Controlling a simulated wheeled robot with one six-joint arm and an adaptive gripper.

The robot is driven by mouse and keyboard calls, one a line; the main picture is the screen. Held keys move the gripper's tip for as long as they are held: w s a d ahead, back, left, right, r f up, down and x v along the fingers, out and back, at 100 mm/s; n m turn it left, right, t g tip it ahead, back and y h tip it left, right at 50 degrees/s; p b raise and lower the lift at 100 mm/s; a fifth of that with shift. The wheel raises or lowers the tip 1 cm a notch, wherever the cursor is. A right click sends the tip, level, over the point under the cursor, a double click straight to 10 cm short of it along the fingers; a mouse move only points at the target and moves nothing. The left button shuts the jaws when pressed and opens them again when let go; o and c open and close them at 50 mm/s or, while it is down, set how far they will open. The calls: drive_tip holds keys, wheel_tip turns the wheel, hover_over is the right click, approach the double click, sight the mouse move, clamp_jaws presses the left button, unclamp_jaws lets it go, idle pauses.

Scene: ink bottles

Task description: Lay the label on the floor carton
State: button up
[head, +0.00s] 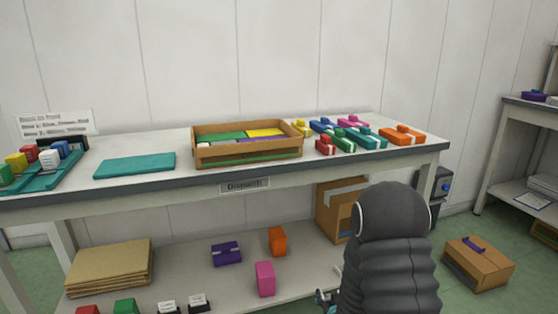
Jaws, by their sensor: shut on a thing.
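The floor carton (478,268) is a brown box standing on the green floor at the right, with a small purple thing on its top. My gripper (325,299) shows only as a small dark and teal part at the bottom edge, left of my dark arm, which hides most of it. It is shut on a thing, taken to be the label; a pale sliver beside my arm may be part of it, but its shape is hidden. The gripper is in the picture's lower middle, well left of the floor carton and apart from it.
The dispatch table (215,182) holds a wooden tray (250,154), a teal mat (136,166) and several coloured boxes. Its lower shelf holds flat cardboard (110,268), a taped carton (333,212) and small boxes. Another shelf unit (530,113) stands right. Floor around the floor carton looks clear.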

drive_tip(key=shift+v, duration=1.7)
drive_tip(key=shift+r, duration=0.1)
